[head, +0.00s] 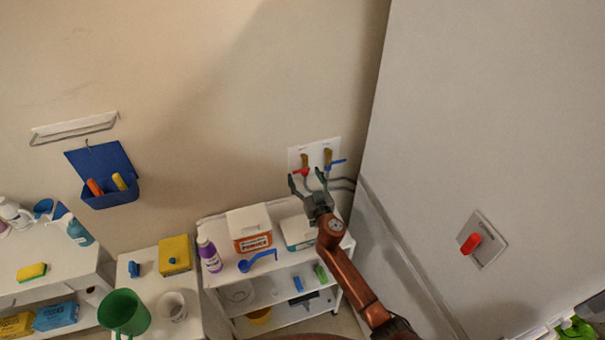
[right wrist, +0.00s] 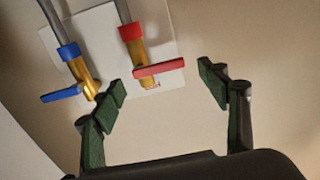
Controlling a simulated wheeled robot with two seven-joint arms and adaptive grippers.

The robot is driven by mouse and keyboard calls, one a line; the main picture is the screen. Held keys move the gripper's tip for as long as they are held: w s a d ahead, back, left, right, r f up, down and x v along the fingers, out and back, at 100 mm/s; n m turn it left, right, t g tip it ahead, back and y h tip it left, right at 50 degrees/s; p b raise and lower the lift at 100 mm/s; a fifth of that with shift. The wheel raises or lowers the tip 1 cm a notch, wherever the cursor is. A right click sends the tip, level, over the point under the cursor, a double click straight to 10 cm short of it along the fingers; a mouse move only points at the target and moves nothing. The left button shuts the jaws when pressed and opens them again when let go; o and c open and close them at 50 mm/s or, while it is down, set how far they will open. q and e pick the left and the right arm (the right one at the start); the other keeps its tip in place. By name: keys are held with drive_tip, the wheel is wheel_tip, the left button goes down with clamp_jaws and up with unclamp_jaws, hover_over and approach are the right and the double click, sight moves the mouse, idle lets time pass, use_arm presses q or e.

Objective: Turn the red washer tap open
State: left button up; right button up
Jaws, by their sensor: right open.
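The red washer tap (head: 301,171) is on a white wall plate (head: 293,157), with a brass body and a red lever. In the right wrist view the red lever (right wrist: 160,68) lies across its brass body, roughly crosswise to the pipe. A blue-levered tap (head: 335,162) sits beside it; it also shows in the right wrist view (right wrist: 62,94). My right gripper (head: 306,181) is open and empty just in front of the taps. In the right wrist view the red lever appears between the two fingers (right wrist: 163,80), beyond their tips, with no contact visible. My left gripper is not in view.
A white shelf unit (head: 285,262) below the taps holds a powder box (head: 250,228), a purple bottle (head: 208,254) and a blue scoop (head: 258,260). A grey partition (head: 480,120) with a red switch (head: 470,243) stands to the right.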

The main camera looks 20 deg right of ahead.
sight(301, 170)
drive_tip(key=shift+w, duration=1.25)
drive_tip(key=shift+c, duration=0.6)
drive_tip(key=c, duration=1)
